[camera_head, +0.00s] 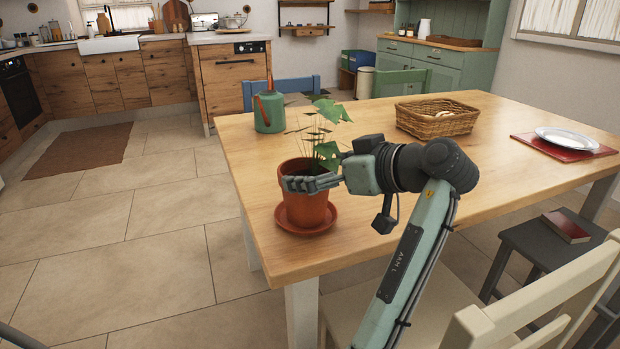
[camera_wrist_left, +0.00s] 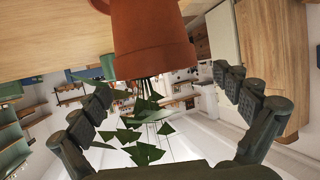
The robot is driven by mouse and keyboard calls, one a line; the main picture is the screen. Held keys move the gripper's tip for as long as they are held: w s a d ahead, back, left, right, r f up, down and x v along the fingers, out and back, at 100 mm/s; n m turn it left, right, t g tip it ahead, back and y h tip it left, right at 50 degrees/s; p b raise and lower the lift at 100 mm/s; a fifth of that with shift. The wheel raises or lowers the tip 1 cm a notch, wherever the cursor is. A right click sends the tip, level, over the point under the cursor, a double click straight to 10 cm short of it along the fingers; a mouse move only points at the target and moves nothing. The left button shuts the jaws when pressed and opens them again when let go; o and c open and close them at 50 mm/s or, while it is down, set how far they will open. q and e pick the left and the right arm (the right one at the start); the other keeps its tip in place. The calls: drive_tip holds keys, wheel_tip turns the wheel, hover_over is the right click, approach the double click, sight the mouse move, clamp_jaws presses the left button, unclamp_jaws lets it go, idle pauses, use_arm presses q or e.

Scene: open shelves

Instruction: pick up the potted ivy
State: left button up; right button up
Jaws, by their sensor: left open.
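The potted ivy stands upright in a terracotta pot (camera_head: 304,209) on a round saucer (camera_head: 286,224) near the table's front left corner. Its green leaves (camera_head: 332,112) rise above the rim. My left gripper (camera_head: 309,183) is at the pot's rim, its fingers covering part of the rim in the head view. In the left wrist view the pot (camera_wrist_left: 153,38) appears upside down at the top, with leaves (camera_wrist_left: 145,135) below it. There the left gripper's (camera_wrist_left: 161,82) fingers are spread apart, with the stems and leaves showing between them. Contact cannot be told. My right gripper is not seen.
A green watering can (camera_head: 268,112) with a red-brown spout stands behind the pot. A wicker basket (camera_head: 437,122) and a white plate (camera_head: 566,138) on a red mat are farther right. A cream chair (camera_head: 541,295) is at the front. The table's middle is clear.

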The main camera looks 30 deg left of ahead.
sight(291, 170)
use_arm(q)
drive_tip(key=x, duration=0.7)
drive_tip(key=shift+w+a+f, duration=0.15)
drive_tip(key=shift+w+f, duration=0.1)
drive_tip(key=shift+f, duration=0.1)
drive_tip(key=c, duration=1.6)
drive_tip(key=shift+r, duration=0.1)
drive_tip(key=shift+c, duration=0.9)
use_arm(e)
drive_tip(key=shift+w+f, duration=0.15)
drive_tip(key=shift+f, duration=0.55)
